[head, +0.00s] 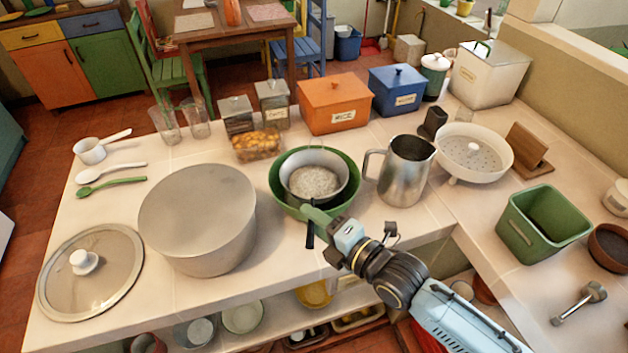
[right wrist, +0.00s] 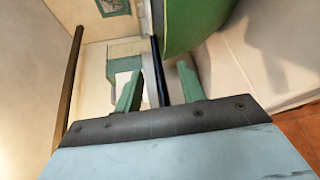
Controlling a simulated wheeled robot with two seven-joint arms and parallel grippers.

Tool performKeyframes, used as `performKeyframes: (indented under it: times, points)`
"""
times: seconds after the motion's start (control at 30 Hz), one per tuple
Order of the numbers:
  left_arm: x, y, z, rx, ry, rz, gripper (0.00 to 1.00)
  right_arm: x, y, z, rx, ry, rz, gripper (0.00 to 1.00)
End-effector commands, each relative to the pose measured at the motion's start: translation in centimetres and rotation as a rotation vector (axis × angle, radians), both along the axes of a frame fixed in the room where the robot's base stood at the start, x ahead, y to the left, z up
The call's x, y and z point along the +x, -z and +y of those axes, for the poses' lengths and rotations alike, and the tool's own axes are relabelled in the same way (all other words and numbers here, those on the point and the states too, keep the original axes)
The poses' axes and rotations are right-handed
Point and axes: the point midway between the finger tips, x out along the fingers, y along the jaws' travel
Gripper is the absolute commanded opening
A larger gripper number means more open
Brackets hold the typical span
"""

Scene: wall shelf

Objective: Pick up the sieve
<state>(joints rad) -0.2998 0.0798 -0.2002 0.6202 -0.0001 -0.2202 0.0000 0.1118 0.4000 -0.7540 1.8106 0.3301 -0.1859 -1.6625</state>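The sieve (head: 313,180) is a round metal strainer with a pale mesh, resting inside a green bowl (head: 278,190) near the counter's front edge. Its dark handle (head: 310,241) sticks out over the bowl's front rim. My right gripper (head: 316,216) is at the handle, in front of the bowl. In the right wrist view the handle (right wrist: 160,70) runs between the two green fingers of the right gripper (right wrist: 160,90), with a gap on both sides. The gripper is open. The green bowl (right wrist: 190,25) shows just beyond the fingers. My left gripper is not in view.
A large grey pot (head: 200,220) stands left of the bowl, and a metal pitcher (head: 405,170) stands close on its right. A glass lid (head: 90,275) lies at the far left. A white colander (head: 472,152) and a green bin (head: 542,225) are to the right.

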Motion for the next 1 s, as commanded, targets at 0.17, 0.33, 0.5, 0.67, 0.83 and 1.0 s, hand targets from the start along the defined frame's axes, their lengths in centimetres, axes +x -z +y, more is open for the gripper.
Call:
performKeyframes:
  times: [0.17,0.33,0.5,0.67,0.83,1.0]
  points:
    - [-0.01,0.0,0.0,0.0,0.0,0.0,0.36,1.04,0.2,0.94,-0.001,0.0,-0.001,0.4]
    - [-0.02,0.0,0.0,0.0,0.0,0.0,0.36,1.05,0.22,0.96,-0.001,0.0,-0.001,0.4]
    - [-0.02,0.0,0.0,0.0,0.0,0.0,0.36,1.04,0.21,0.95,-0.001,0.0,-0.001,0.23]
    - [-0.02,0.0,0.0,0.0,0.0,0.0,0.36,1.04,0.21,0.93,-0.001,0.0,-0.001,0.02]
    - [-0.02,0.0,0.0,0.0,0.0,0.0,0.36,1.04,0.21,0.92,-0.001,0.0,-0.001,0.0]
    - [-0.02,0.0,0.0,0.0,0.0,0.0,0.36,1.07,0.08,0.93,-0.001,0.0,-0.005,0.0]
